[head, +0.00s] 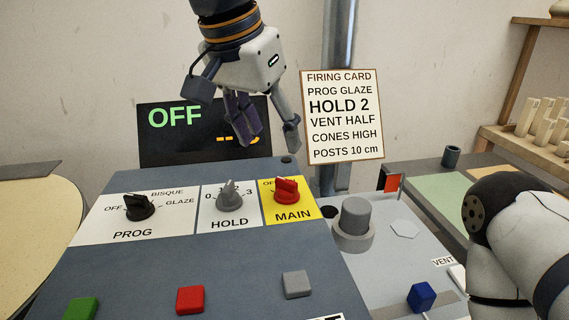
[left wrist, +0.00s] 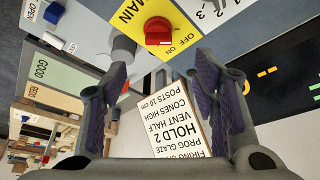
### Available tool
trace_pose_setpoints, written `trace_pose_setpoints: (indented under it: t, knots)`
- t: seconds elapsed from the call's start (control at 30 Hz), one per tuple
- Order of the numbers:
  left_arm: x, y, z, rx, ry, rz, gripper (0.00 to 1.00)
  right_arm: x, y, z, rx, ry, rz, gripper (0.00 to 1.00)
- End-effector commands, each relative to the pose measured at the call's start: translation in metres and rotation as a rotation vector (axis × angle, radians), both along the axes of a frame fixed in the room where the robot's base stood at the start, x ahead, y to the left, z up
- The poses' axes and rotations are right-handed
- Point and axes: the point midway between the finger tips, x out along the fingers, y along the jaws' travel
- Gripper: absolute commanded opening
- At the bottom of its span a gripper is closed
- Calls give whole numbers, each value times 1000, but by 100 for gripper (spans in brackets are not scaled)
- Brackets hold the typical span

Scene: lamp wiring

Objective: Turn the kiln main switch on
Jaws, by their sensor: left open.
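The MAIN switch is a red knob (head: 286,190) on a yellow plate (head: 305,211) at the right end of the kiln control panel. The red knob also shows in the left wrist view (left wrist: 158,31), with OFF and ON labels beside it. I cannot tell for sure which label it points at. The dark display (head: 150,148) behind the panel reads OFF in green. My left gripper (head: 267,137) is open and empty, above and behind the knob, not touching it. In the left wrist view its open fingers (left wrist: 162,75) are apart, with the knob beyond them.
The black PROG knob (head: 139,208) and grey HOLD knob (head: 230,192) sit left of MAIN. Green, red and grey buttons lie in front. A firing card (head: 343,115) stands behind, right. A grey cylinder (head: 354,217) and my right arm are at the right.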

Motion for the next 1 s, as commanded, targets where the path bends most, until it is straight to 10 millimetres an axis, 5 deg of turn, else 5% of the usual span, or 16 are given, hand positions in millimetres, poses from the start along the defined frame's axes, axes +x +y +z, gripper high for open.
trace_pose_setpoints:
  t: [0.33,0.77,1.0]
  knots:
    - [26,-18,-80,3,4,-2,54,0,0,-1,0,2,0,40]
    - [34,-22,-99,1,-1,-1,54,1,0,1,0,-4,0,40]
    - [34,-22,-99,2,0,-1,6,1,0,1,0,-4,0,40]
